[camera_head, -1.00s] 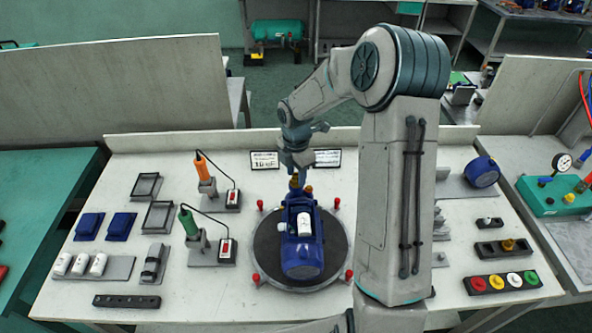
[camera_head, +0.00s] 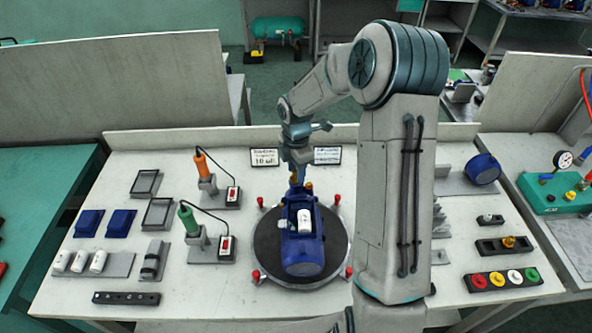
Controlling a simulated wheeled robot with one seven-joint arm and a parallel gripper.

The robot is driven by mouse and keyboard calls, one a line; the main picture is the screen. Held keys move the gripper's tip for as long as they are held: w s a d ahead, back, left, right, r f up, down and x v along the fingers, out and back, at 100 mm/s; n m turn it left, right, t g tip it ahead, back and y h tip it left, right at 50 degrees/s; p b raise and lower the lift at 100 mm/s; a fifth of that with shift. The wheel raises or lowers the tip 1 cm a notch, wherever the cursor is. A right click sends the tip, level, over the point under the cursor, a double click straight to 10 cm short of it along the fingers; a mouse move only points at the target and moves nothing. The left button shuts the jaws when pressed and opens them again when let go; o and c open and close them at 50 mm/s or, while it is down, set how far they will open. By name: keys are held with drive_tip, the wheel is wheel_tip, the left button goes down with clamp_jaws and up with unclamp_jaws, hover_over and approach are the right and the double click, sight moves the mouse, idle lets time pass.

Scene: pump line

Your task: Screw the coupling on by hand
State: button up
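A blue pump (camera_head: 304,250) with a white cylinder (camera_head: 304,221) on top lies on the dark round turntable (camera_head: 268,243) in the middle of the bench. Small brass-coloured parts show at its far end. My gripper (camera_head: 297,180) points down at that far end, close to the brass parts. Its fingertips are small and partly merge with the pump end, so I cannot tell whether they are open or shut, or touching. I cannot make out the coupling separately there. A brass fitting (camera_head: 508,242) sits in a dark holder at the right.
Orange (camera_head: 202,166) and green (camera_head: 189,220) corded screwdrivers stand in holders to the left. Red-tipped posts (camera_head: 337,199) ring the turntable. Blue covers (camera_head: 88,223), white cylinders (camera_head: 98,261) and a strip of coloured caps (camera_head: 503,280) lie further out. My arm hides some bench right of the turntable.

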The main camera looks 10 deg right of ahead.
drive_tip(key=shift+r+n+p, duration=0.1)
drive_tip(key=shift+n+p, duration=0.2)
drive_tip(key=shift+n, duration=1.4)
drive_tip(key=shift+n, duration=0.6)
clamp_jaws()
drive_tip(key=m+b, duration=0.1)
drive_tip(key=m, duration=0.1)
drive_tip(key=shift+m, duration=0.8)
